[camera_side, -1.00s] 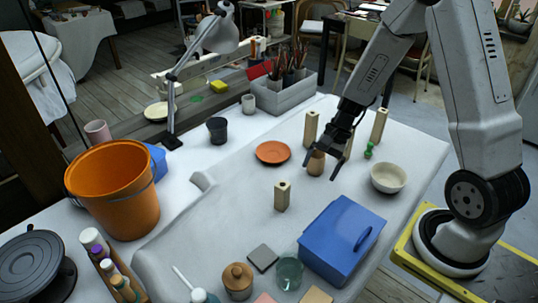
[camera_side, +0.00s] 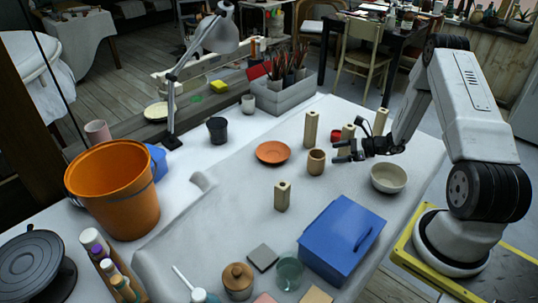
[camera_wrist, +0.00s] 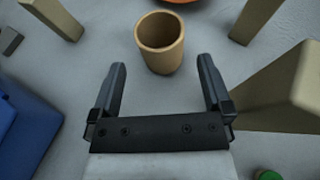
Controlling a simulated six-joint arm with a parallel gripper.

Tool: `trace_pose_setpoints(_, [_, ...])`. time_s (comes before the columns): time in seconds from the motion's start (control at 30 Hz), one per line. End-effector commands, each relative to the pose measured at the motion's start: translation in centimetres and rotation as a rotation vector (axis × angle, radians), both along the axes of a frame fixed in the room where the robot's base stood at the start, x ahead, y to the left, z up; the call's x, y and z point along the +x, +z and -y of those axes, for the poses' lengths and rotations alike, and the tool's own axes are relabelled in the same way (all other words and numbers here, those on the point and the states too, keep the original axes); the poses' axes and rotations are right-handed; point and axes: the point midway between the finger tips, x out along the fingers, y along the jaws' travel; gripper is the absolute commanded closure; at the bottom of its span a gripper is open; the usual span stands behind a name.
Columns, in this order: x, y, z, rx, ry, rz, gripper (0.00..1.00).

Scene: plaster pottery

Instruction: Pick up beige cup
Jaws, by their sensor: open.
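The beige cup (camera_side: 316,163) stands upright on the white table, and its open mouth shows in the wrist view (camera_wrist: 160,42). My gripper (camera_side: 338,151) is just right of the cup in the side view, low and nearly level, with its fingers pointing at the cup. In the wrist view my gripper (camera_wrist: 162,62) is open and empty. The cup stands ahead of the fingertips, roughly centred between them. I cannot tell the exact gap between cup and fingers.
Tall beige blocks stand near the cup, one behind it (camera_side: 311,128) and one in front (camera_side: 282,197). An orange plate (camera_side: 272,152) lies to the left. A cream bowl (camera_side: 388,178) stands to the right, under my arm. A blue box (camera_side: 342,240) is at the front.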

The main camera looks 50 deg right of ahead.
Motion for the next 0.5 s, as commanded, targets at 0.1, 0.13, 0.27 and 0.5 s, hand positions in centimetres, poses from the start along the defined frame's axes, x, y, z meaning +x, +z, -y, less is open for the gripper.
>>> trace_pose_setpoints(0.1, [0.0,-0.1,0.1,0.002,-0.005,0.001,0.0])
trace_pose_setpoints(0.13, [0.1,-0.1,0.0,0.002,-0.004,0.001,0.0])
trace_pose_setpoints(0.27, [0.6,-0.3,-0.3,0.002,-0.002,0.0,0.0])
trace_pose_setpoints(0.5, [2.0,-1.0,-1.1,0.0,-0.001,0.0,0.0])
